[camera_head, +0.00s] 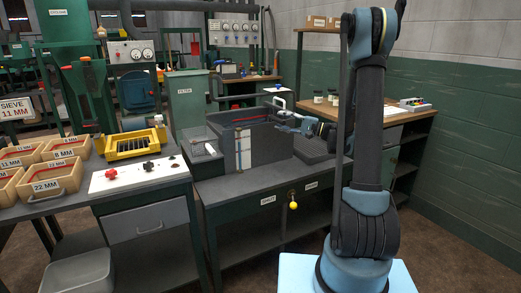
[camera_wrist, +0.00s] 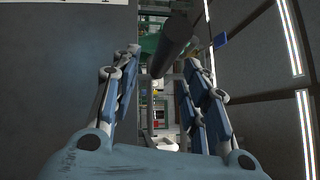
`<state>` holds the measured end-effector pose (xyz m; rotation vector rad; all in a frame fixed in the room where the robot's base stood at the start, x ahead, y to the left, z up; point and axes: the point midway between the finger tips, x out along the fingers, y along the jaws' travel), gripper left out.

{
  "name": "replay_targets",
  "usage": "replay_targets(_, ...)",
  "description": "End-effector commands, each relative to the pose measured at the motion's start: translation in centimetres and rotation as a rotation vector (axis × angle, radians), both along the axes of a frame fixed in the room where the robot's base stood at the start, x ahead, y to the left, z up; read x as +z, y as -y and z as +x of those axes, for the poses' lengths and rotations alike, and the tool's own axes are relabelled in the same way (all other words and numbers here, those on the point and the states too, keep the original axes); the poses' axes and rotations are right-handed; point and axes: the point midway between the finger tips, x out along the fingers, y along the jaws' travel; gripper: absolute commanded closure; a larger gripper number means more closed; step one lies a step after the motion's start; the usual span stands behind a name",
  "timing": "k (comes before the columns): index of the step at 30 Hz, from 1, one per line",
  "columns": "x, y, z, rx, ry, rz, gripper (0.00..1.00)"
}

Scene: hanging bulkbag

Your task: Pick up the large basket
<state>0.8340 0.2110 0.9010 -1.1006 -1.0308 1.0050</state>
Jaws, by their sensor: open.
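I cannot tell for certain which is the large basket. A white hook-shaped handle (camera_head: 279,92) stands above the tank, just beyond my gripper.
A tall green cabinet (camera_head: 188,97) stands behind. A yellow ball knob (camera_head: 293,206) sticks out below the bench front.

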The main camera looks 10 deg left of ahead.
Motion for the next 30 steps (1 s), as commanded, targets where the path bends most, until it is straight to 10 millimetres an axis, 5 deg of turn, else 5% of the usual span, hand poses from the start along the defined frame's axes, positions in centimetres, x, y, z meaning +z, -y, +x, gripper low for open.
replay_targets(7,0.4,-3.2,0.4,0.002,0.0,0.0,0.59)
replay_targets(15,0.5,-3.6,0.5,0.0,0.0,0.0,0.59)
replay_targets(21,0.5,-3.6,0.5,0.0,0.0,0.0,1.0)
replay_targets(30,0.4,-3.5,0.5,0.0,0.001,-0.001,1.0)
